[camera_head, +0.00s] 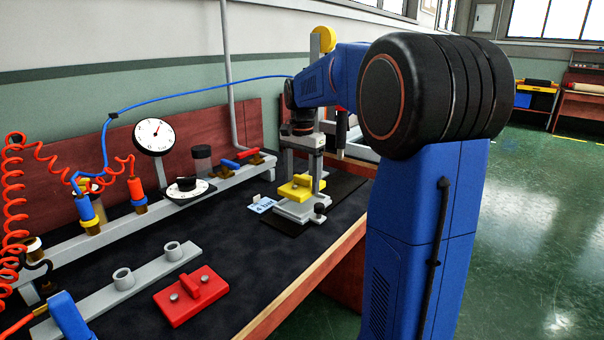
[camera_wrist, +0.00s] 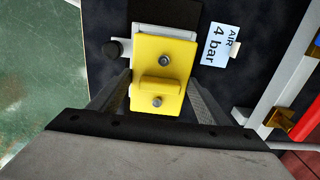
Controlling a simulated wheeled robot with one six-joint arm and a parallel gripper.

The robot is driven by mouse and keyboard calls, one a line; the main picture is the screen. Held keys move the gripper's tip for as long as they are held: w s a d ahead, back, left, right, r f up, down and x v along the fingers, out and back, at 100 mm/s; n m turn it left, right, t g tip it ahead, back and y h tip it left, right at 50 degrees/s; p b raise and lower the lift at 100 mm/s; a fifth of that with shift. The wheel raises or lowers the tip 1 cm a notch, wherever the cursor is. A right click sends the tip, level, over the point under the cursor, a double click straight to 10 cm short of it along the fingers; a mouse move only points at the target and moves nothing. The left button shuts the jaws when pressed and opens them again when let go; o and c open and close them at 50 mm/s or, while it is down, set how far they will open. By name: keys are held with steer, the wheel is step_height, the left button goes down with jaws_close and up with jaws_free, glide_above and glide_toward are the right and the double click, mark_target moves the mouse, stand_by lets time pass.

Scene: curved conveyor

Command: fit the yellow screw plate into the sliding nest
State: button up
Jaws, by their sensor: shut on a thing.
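The yellow screw plate (camera_head: 296,189) has a raised grip and two grey screws, seen from above in the wrist view (camera_wrist: 177,68). My gripper (camera_head: 304,172) points down with its fingers on either side of the plate, shut on it; the fingers also show in the wrist view (camera_wrist: 160,98). The grey sliding nest (camera_head: 298,211) lies directly under the plate, with a black knob (camera_head: 319,209) at its side. In the wrist view a pale edge of the nest (camera_wrist: 165,28) shows beyond the plate. The plate hides most of the nest, so I cannot tell whether it is seated.
An "AIR 4 bar" card (camera_head: 262,205) lies beside the nest. A red plate (camera_head: 191,295) lies on the dark bench at the front. A grey rail with a gauge (camera_head: 155,136) and hose fittings runs along the back.

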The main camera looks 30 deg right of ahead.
mark_target(302, 184)
steer(key=shift+f, duration=1.15)
steer(key=shift+f, duration=0.95)
stand_by(0.7)
steer(key=o, duration=1.4)
step_height(302, 184, up, 17)
steer(key=shift+r, duration=0.2)
